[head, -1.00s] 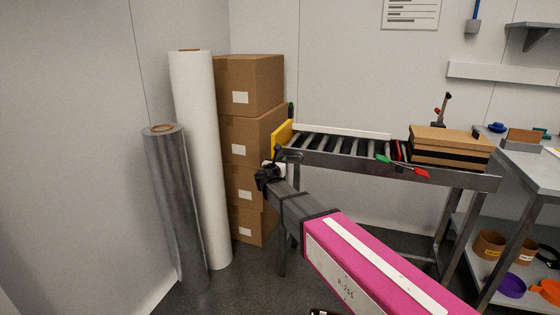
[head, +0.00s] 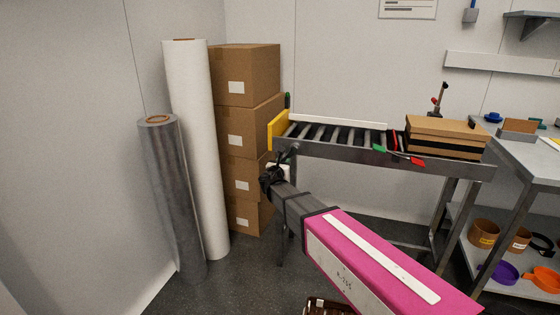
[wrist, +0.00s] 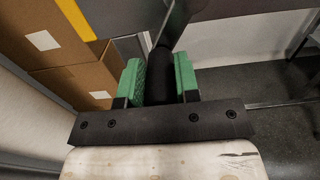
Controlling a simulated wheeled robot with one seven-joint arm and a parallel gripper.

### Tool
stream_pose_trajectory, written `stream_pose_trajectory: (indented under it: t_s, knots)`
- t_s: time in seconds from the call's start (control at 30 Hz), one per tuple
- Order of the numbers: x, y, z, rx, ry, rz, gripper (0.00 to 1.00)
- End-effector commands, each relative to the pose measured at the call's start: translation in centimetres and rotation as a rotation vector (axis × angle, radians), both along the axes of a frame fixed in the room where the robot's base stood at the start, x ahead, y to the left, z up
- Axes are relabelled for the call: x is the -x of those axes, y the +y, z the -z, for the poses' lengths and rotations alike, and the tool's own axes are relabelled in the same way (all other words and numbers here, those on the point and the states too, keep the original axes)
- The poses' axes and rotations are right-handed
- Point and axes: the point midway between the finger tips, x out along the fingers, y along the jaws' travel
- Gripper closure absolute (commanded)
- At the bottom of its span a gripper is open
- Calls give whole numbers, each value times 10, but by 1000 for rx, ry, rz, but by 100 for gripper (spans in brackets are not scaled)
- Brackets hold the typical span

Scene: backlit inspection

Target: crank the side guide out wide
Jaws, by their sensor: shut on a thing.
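The side guide, a long white rail (head: 338,120), lies along the far side of the roller conveyor (head: 385,158). The crank is at the conveyor's left end, below the yellow end plate (head: 277,130). My gripper (head: 270,178) is at the crank, low beside that end. In the wrist view, the green finger pads of my gripper (wrist: 159,80) are shut on the black crank handle (wrist: 160,72), one pad on each side. A grey crank arm (wrist: 180,22) runs up from the handle. The crank's pivot is hard to make out.
Stacked cartons (head: 245,130), a white roll (head: 195,150) and a grey roll (head: 172,200) stand left of my gripper. A brown carton (head: 447,137) sits on the conveyor's right end. A workbench (head: 535,155) stands at right. Open floor lies under the conveyor.

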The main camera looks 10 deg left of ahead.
Motion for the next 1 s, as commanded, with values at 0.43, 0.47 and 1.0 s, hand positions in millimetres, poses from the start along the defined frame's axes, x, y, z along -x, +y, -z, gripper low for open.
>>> stream_pose_trajectory:
  t_s: [0.43,0.47,1.0]
  knots:
    - [1,-15,4,2,-2,1,88]
    - [2,-18,4,3,-2,1,88]
    - [3,-35,9,0,0,-2,87]
